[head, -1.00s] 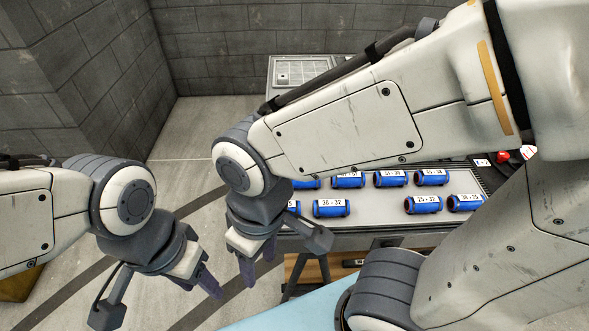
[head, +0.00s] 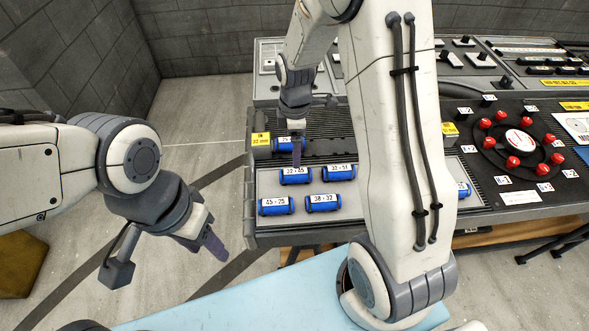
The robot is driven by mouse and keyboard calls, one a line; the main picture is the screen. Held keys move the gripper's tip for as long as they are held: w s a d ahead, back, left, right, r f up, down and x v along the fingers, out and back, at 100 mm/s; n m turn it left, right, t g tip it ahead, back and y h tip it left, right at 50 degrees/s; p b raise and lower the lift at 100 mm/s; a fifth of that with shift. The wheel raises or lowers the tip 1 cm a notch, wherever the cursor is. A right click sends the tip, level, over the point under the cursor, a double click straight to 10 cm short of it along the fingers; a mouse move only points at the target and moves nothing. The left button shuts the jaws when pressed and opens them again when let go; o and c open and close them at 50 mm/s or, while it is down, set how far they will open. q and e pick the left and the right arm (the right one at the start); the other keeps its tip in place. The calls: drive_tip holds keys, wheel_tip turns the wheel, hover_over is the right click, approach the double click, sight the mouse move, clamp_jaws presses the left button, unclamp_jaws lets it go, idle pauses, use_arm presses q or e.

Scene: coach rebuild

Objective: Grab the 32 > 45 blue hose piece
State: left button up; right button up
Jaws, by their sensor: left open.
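The blue hose piece labelled 32 - 45 (head: 296,179) lies on the light tray (head: 345,213), at the left of its back row. My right gripper (head: 298,165) points down right above or behind it. One finger shows, its tip close to the label; I cannot tell whether it touches or how wide the jaws are. My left gripper (head: 213,243) is open and empty, over the floor left of the table. Another blue piece (head: 285,145) lies behind, partly hidden by my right gripper.
Blue pieces labelled 32 - 51 (head: 340,174), 45 - 25 (head: 276,207) and 38 - 32 (head: 322,204) lie close by. My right arm hides the tray's middle. A black panel with red knobs (head: 513,162) stands at the right. A light blue surface (head: 240,297) is in front.

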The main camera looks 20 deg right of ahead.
sight(296, 171)
wheel_tip(296, 171, down, 5)
drive_tip(key=shift+d+r, duration=0.1)
drive_tip(key=f, duration=0.1)
drive_tip(key=f+p, duration=0.1)
drive_tip(key=f, duration=0.1)
drive_tip(key=f+p, duration=0.1)
drive_tip(key=shift+s+f, duration=0.3)
drive_tip(key=shift+s, duration=0.05)
drive_tip(key=shift+f, duration=0.45)
drive_tip(key=shift+w, duration=0.1)
clamp_jaws()
